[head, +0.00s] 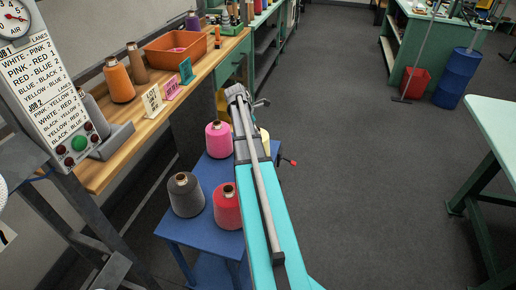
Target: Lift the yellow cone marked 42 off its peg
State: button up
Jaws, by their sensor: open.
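A yellow cone (264,138) stands at the blue stand's far right. Only a sliver shows past my turquoise arm, and its number and peg are hidden. My gripper (284,160) is mostly hidden behind my arm. A dark, red-tipped part that looks like one of its fingers sticks out at the right, close to the yellow cone in the picture. The jaws are open. Whether they are around or above the cone is hidden.
The blue stand (203,230) also carries a pink cone (218,139), a grey cone (186,195) and a red cone (227,206). A wooden bench (95,172) runs along the left, with an orange bin (180,48). Open floor lies right, before a green table (497,130).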

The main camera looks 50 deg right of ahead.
jog(key=shift+c, duration=0.3)
grip_shut()
dwell(0.6)
